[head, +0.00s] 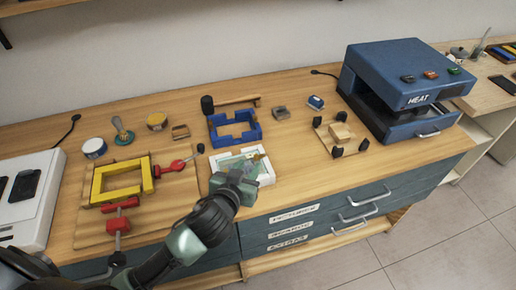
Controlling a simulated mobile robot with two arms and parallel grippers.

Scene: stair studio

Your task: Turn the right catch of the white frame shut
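The white frame (268,179) lies flat near the front edge of the wooden bench, with a pale green picture or panel (232,163) inside it. A small brass-coloured piece (258,157) shows at its upper right; it may be a catch, but its position is too small to read. My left gripper (242,177) is over the front part of the frame and hides some of it. I cannot tell whether its fingers are apart or touching the frame. My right gripper is not in view.
A blue frame (214,136) lies just behind, with a mallet (235,101) beyond it. A yellow frame (96,188) with red clamps (118,225) is on a board at the left. A blue heat press (400,85) stands at the back right. Bench space right of the white frame is clear.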

